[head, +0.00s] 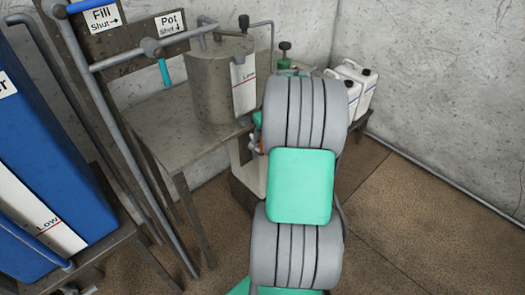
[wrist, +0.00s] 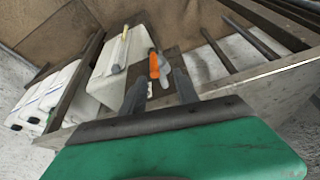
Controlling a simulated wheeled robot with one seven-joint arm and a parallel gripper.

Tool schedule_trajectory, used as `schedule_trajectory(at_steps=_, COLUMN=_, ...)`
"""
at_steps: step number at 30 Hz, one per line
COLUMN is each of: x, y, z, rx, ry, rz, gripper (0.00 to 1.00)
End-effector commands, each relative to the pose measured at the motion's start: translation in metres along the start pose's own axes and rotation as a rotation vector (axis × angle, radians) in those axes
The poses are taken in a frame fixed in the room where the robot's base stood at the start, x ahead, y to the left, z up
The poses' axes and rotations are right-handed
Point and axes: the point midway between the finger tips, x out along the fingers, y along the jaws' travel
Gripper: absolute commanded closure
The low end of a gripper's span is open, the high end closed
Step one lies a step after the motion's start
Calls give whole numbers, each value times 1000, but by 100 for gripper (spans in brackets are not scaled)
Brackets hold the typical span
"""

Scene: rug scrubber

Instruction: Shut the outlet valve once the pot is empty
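The pot, a grey metal vessel (head: 220,85) with a lid and a white strip marked "Lime", stands on a metal bench. Its contents cannot be seen. A small orange part (head: 258,150) shows low beside it, partly hidden by my arm; I cannot tell for sure that it is the outlet valve. In the wrist view an orange lever (wrist: 154,65) with a grey fitting beside it lies just beyond my gripper (wrist: 160,78). My gripper's two dark fingers are apart, with nothing visibly held.
A "Pot Shut" sign (head: 170,24) hangs above a cyan handle (head: 164,71); a "Fill Shut" sign (head: 102,15) is to its left. A blue tank (head: 45,150) fills the left. White jugs (head: 355,82) stand behind my arm. Floor at right is clear.

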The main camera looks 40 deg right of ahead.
Motion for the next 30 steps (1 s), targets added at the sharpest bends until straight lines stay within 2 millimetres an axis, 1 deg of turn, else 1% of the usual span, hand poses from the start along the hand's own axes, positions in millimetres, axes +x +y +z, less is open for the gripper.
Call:
schedule_trajectory(at_steps=1, x=9, y=10, z=3, rx=6, ry=3, rz=1, gripper=63)
schedule_trajectory(at_steps=3, x=15, y=14, z=3, rx=6, ry=4, rz=1, gripper=63)
schedule_trajectory(at_steps=5, x=23, y=14, z=3, rx=5, ry=3, rz=0, gripper=63)
schedule_trajectory(at_steps=12, x=67, y=14, z=3, rx=7, ry=2, rz=1, gripper=63)
schedule_trajectory(at_steps=15, x=79, y=14, z=2, rx=7, ry=4, rz=2, gripper=63)
schedule_trajectory(at_steps=18, x=84, y=14, z=3, rx=7, ry=4, rz=2, gripper=63)
schedule_trajectory(at_steps=24, x=84, y=14, z=3, rx=7, ry=5, rz=3, gripper=63)
schedule_trajectory(at_steps=30, x=84, y=14, z=2, rx=7, ry=4, rz=3, gripper=79)
